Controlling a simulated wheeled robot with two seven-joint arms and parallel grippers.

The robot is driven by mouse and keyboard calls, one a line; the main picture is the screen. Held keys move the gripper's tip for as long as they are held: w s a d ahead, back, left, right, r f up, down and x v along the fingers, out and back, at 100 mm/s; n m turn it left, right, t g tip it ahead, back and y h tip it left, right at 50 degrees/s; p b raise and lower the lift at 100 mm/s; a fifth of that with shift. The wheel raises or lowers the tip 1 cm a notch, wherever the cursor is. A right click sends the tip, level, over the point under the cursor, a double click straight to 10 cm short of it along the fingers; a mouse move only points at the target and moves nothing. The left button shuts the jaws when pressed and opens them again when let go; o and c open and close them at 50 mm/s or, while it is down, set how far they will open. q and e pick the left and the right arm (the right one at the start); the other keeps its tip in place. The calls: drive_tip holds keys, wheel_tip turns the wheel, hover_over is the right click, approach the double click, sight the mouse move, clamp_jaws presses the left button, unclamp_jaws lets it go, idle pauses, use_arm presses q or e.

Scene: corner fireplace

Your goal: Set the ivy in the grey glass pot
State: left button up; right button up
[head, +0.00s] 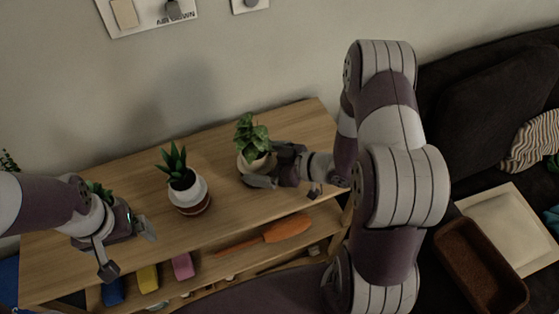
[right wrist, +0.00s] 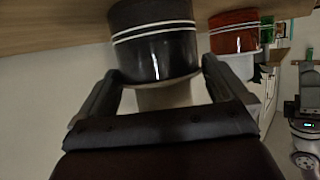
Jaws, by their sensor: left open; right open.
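The ivy (head: 251,132), a leafy green plant, stands upright in a cream pot (head: 248,163) near the back right of the wooden table. In the right wrist view, the cream pot (right wrist: 165,97) is at a dark grey pot (right wrist: 153,50) with two pale stripes. The cream pot appears to sit in the dark pot, which my arm mostly hides in the head view. My right gripper (head: 273,167) is open, with a finger on each side of the cream pot. My left gripper (head: 126,249) is open and empty over the table's front left.
A spiky plant in a white pot (head: 187,191) with a red-brown base stands mid-table. Another plant (head: 99,189) is partly hidden behind my left gripper. The lower shelf holds an orange tool (head: 287,229) and coloured blocks. A dark sofa (head: 490,95) is at right.

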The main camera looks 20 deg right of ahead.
drive_tip(key=v, duration=1.1)
drive_tip(key=shift+s+d+r+p, duration=0.2)
drive_tip(key=shift+s+p, duration=0.05)
drive_tip(key=shift+p, duration=0.1)
drive_tip(key=shift+f, duration=0.1)
drive_tip(key=d+f+m+h, duration=0.1)
drive_tip(key=d+f+h, duration=0.1)
drive_tip(key=d+f+m+g+h, duration=0.1)
drive_tip(key=d+f+h, duration=0.1)
drive_tip(key=d+f, duration=0.1)
drive_tip(key=shift+s+f+m+h, duration=0.1)
drive_tip(key=shift+s+m+h, duration=0.2)
drive_tip(key=shift+m, duration=0.1)
drive_tip(key=d+m+h, duration=0.1)
drive_tip(key=s+d+f+g+h, duration=0.1)
drive_tip(key=d, duration=0.1)
drive_tip(key=d+m+g+h, duration=0.1)
drive_tip(key=d, duration=0.1)
drive_tip(key=shift+s+d+f+m+h, duration=0.1)
drive_tip(key=shift+s+f+m+h, duration=0.05)
drive_tip(key=shift+m+h, duration=0.2)
drive_tip(key=s+a+r+m+g+h+p, duration=0.1)
drive_tip(key=s+r+m+g+h+p, duration=0.1)
drive_tip(key=s+r+m+g+h, duration=0.25)
drive_tip(key=w+a+r+y+p, duration=0.1)
drive_tip(key=a+r+y, duration=0.1)
drive_tip(key=a+r, duration=0.7)
drive_tip(key=a, duration=0.4)
drive_tip(key=shift+w+n+y, duration=0.2)
drive_tip(key=shift+n+y, duration=0.2)
